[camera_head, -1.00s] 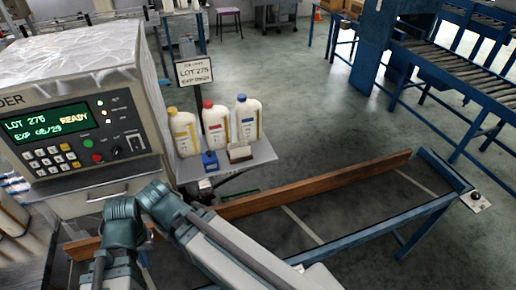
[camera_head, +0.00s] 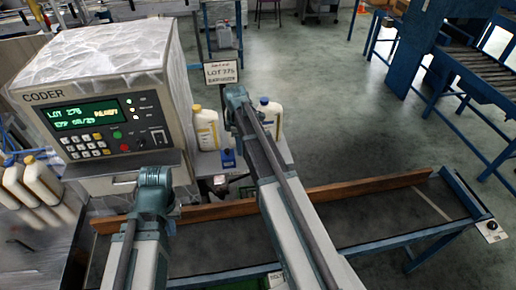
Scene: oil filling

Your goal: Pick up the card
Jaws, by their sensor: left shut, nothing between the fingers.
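The sign card (camera_head: 221,73) reading LOT 275 stands upright on its post behind the bottles. The fingers of both grippers are hidden, and no contact with a card shows.
The coder (camera_head: 105,115) with its green screen stands at left. A yellow-capped bottle (camera_head: 206,128), a blue-capped bottle (camera_head: 270,118) and a small blue item (camera_head: 228,159) are on the shelf. A conveyor (camera_head: 400,225) with a wooden rail (camera_head: 350,188) runs below.

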